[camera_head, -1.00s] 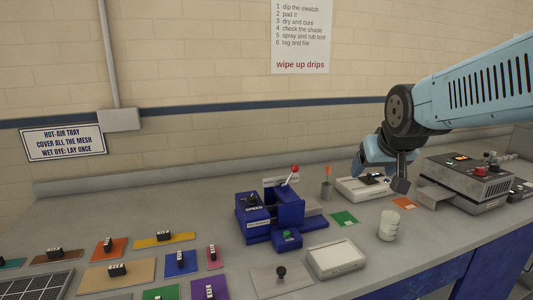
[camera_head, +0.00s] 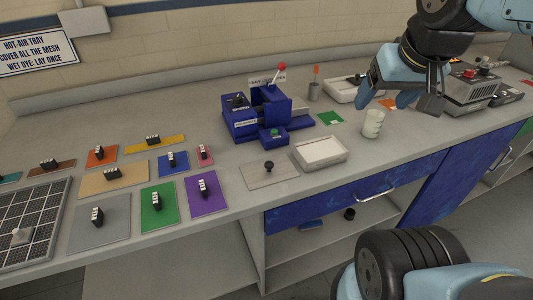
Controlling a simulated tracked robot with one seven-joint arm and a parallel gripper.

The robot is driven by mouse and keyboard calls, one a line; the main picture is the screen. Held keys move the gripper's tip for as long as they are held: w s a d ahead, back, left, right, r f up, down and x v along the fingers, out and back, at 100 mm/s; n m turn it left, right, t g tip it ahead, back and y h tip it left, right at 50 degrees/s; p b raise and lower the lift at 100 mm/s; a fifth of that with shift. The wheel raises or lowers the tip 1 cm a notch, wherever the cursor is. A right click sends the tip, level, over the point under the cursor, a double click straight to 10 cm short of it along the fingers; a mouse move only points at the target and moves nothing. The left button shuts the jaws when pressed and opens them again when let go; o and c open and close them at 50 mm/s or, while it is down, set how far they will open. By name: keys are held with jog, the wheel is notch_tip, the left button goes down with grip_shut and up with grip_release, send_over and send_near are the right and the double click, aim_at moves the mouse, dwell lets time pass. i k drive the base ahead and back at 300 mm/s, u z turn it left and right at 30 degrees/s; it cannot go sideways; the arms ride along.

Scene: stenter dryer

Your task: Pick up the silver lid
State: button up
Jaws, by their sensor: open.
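The silver lid (camera_head: 257,177) is a flat, silver-grey rectangular plate with a black knob standing on it. It lies on the bench near the front edge, just left of a white open tray (camera_head: 320,153). My gripper (camera_head: 398,104) is open at the upper right, above the bench and near a white cup (camera_head: 373,124). It is well to the right of the lid and beyond it, and apart from it. The lid is fully in view, with nothing covering it.
A blue padding machine (camera_head: 244,118) with a red-knobbed lever stands behind the lid. Coloured swatch cards with black-and-white blocks, including a purple card (camera_head: 207,208), lie to the left. A mesh tray (camera_head: 27,238) sits far left. Below the bench are a blue drawer (camera_head: 330,200) and shelf.

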aim_at(269, 171)
jog(key=u, duration=0.55)
jog(key=k, duration=1.3)
jog(key=u, duration=0.3)
jog(key=i, duration=0.8)
jog(key=z, duration=0.25)
